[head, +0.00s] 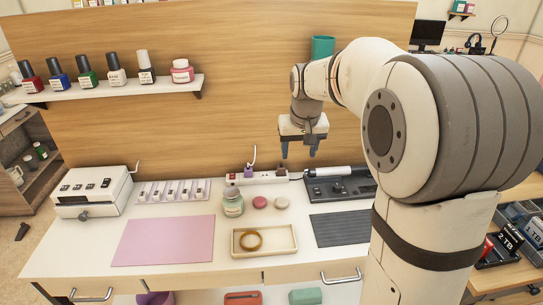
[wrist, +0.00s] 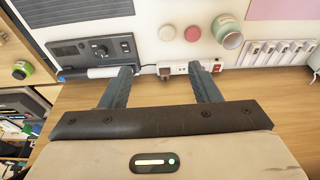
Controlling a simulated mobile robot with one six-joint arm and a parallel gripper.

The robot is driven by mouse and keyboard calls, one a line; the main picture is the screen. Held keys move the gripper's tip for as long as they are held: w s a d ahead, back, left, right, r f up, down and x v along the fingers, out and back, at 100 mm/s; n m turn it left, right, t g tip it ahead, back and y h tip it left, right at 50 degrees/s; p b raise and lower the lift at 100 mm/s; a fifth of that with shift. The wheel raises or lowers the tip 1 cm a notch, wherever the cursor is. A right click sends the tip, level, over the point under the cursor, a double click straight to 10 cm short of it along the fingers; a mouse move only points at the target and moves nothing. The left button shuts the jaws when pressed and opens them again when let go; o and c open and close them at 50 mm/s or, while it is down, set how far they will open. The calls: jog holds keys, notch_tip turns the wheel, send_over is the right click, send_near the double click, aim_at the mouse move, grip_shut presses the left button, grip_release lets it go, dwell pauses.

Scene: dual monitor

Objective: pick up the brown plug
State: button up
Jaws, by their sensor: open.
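The brown plug (head: 281,171) sits at the right end of a white power strip (head: 257,178) at the back of the desk. In the wrist view a small dark plug (wrist: 165,72) shows at the strip's left end, between my fingers. My gripper (head: 299,150) is open and empty, pointing down above and slightly right of the plug in the head view. It also shows in the wrist view (wrist: 161,68). A purple plug (head: 248,172) with a cord stands on the same strip; in the wrist view my right finger covers part of the strip.
A wooden back panel (head: 220,120) rises close behind the strip. A dark device with a white pen-like tool (head: 334,172) lies right of it. A green jar (head: 233,203) and two round lids stand in front. A pink mat (head: 163,240) leaves free room.

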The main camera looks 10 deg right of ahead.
jog(key=w+f+b, duration=0.2)
jog(key=w+f, duration=0.5)
jog(key=w, duration=0.5)
jog(key=b, duration=0.2)
send_near(281, 167)
jog(key=f, duration=0.2)
jog(key=x, duration=0.7)
jog(key=shift+w+f, duration=0.25)
jog(key=shift+f, duration=0.1)
jog(key=shift+c, duration=0.5)
jog(key=c, duration=1)
jog(key=shift+o, duration=0.2)
jog(key=shift+r, duration=0.1)
